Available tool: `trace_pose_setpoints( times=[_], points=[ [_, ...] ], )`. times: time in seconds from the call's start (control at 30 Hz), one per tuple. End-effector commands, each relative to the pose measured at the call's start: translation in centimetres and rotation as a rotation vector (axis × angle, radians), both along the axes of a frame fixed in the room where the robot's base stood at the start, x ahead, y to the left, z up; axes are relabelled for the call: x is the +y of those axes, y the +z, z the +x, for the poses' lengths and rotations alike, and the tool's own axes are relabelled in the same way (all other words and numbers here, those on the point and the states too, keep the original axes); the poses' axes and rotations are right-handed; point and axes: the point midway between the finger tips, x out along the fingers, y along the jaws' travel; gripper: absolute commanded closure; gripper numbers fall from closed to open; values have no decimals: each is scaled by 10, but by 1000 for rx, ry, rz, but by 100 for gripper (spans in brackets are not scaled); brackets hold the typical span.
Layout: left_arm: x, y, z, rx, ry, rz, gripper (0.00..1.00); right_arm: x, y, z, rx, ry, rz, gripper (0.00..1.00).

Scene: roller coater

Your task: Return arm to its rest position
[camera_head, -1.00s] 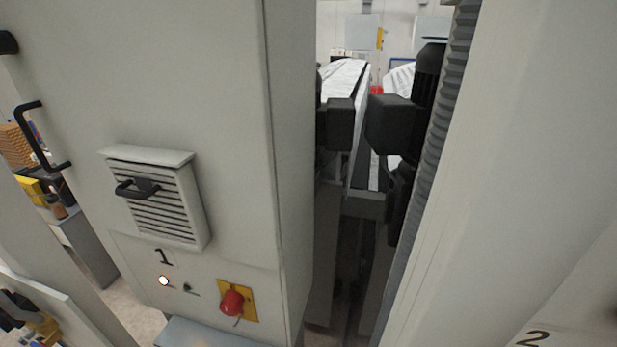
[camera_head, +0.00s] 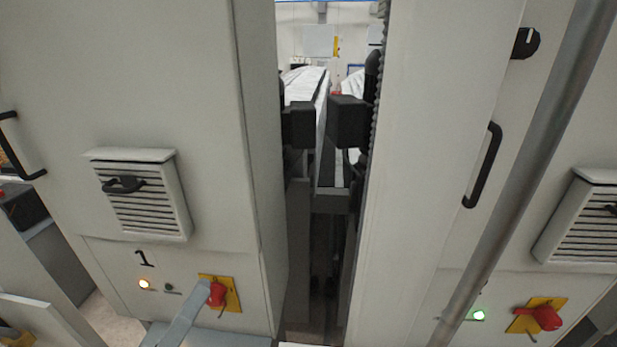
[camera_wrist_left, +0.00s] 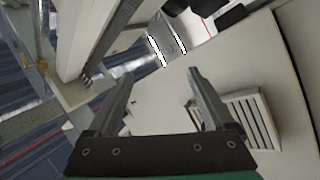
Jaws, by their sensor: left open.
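My left gripper (camera_wrist_left: 160,78) is open in the left wrist view. Its two grey fingers are spread with nothing between them, over a pale cabinet surface. In the head view, a grey bar, probably part of my left gripper (camera_head: 185,315), rises from the bottom edge in front of cabinet 1, close to the red switch (camera_head: 217,293) on its yellow plate. I cannot tell whether it touches the switch. My right gripper is not in view.
The right cabinet has a handle (camera_head: 483,165), a lit green lamp (camera_head: 478,315) and a red switch (camera_head: 545,317). A narrow gap with dark machine parts separates the cabinets.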

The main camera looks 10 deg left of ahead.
Motion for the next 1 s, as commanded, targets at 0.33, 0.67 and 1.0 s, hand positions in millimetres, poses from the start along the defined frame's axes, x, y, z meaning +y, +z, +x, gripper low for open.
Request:
trace_pose_setpoints(
  times=[0.33,0.67,1.0],
  points=[
    [-45,209,-40,-518,393,391,14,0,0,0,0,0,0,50],
    [9,284,-42,-484,876,645,14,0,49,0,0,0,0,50],
    [9,386,-41,-482,872,643,14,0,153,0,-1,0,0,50]
  ],
)
